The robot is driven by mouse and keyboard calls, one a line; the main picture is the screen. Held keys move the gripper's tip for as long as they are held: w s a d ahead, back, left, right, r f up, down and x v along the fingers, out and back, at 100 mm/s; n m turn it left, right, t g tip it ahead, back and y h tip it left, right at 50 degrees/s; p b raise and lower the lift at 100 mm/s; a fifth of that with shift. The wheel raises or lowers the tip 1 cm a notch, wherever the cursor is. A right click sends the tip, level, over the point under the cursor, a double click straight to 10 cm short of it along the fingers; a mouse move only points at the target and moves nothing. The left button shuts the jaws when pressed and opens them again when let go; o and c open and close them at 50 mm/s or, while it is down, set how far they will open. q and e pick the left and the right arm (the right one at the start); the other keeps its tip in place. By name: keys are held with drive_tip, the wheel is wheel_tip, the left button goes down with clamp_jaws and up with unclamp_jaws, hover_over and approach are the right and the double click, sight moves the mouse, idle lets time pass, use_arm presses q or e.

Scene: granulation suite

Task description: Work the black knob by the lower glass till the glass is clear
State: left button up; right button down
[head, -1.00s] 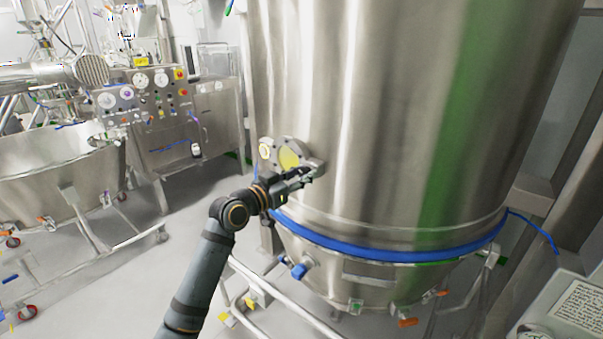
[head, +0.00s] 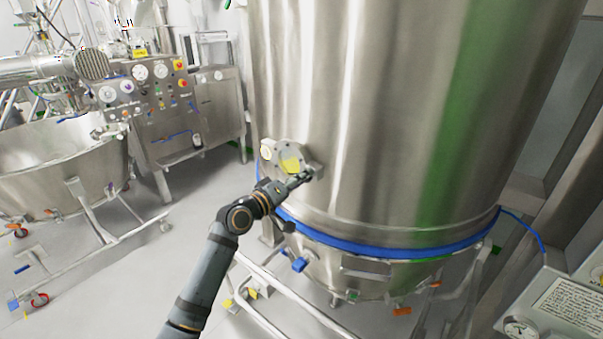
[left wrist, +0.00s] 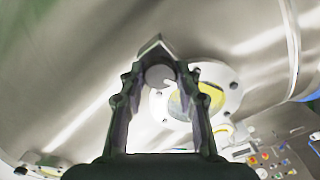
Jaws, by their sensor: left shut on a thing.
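The lower glass (head: 290,162) is a round window in a metal flange on the side of the large steel vessel (head: 370,110). It looks yellow over part of its face and paler grey at its upper left. It also shows in the left wrist view (left wrist: 188,98), part yellow and part greyish, partly behind a finger. My left gripper (head: 305,178) is at the lower right of the flange, shut on the knob. In the left wrist view a grey round end, apparently the knob (left wrist: 159,76), sits between the fingers. In the head view the fingers hide the knob. My right gripper is not in view.
A smaller round fitting (head: 266,149) sits left of the glass. A blue band (head: 370,252) rings the vessel below, with a blue-handled valve (head: 300,264) under it. A gauge panel (head: 140,85) and steel tub (head: 55,160) stand left. Floor between is clear.

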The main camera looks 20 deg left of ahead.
use_arm(q)
drive_tip(key=shift+n+p, duration=0.65)
drive_tip(key=shift+n, duration=0.45)
drive_tip(key=o, duration=1.2)
drive_tip(key=shift+c, duration=0.2)
drive_tip(key=v, duration=0.7)
drive_tip(key=shift+s, duration=0.25)
